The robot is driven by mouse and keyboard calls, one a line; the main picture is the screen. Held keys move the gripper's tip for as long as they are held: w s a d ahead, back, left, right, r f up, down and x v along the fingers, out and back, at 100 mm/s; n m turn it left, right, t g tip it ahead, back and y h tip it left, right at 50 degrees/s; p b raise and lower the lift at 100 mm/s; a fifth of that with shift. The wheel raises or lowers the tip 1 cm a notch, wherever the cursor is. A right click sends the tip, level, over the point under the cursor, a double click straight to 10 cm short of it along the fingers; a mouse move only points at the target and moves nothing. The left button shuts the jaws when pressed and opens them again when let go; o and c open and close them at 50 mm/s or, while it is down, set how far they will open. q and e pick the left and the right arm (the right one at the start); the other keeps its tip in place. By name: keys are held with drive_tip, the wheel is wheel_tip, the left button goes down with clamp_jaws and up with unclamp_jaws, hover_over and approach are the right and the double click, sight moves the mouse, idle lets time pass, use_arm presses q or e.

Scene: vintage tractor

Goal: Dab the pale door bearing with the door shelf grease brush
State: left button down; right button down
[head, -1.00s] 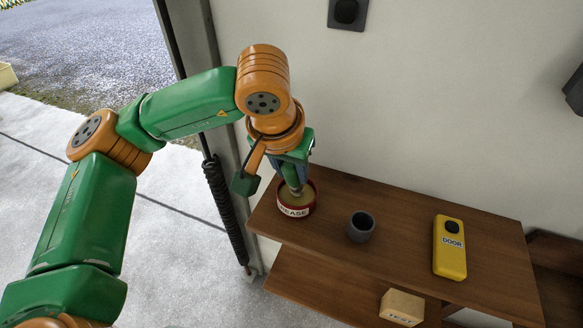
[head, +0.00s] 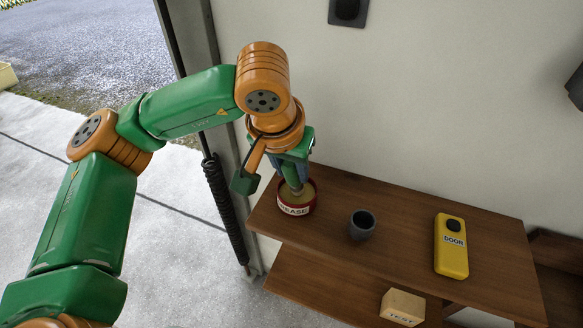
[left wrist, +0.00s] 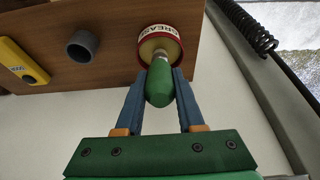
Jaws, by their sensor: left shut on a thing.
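My left gripper (head: 293,172) points down over the left end of the wooden shelf. In the left wrist view its blue fingers (left wrist: 160,88) are shut on the green handle of the grease brush (left wrist: 158,88). The brush's lower end is at the mouth of the red grease tin (left wrist: 146,35), which has a white label; the bristles are hidden, so I cannot tell how deep they are. The tin (head: 296,208) stands on the shelf in the head view. I cannot make out a pale door bearing. My right gripper is not in view.
On the wooden shelf (head: 400,235) stand a grey cup (head: 361,225) and a yellow box marked DOOR (head: 451,246). A pale block marked TEST (head: 402,307) is on the lower board. A dark coiled spring (head: 226,210) hangs by the doorway at left.

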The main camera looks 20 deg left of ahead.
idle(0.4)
use_arm(q)
wheel_tip(320, 180, up, 7)
drive_tip(key=p, duration=0.5)
drive_tip(key=shift+p, duration=0.4)
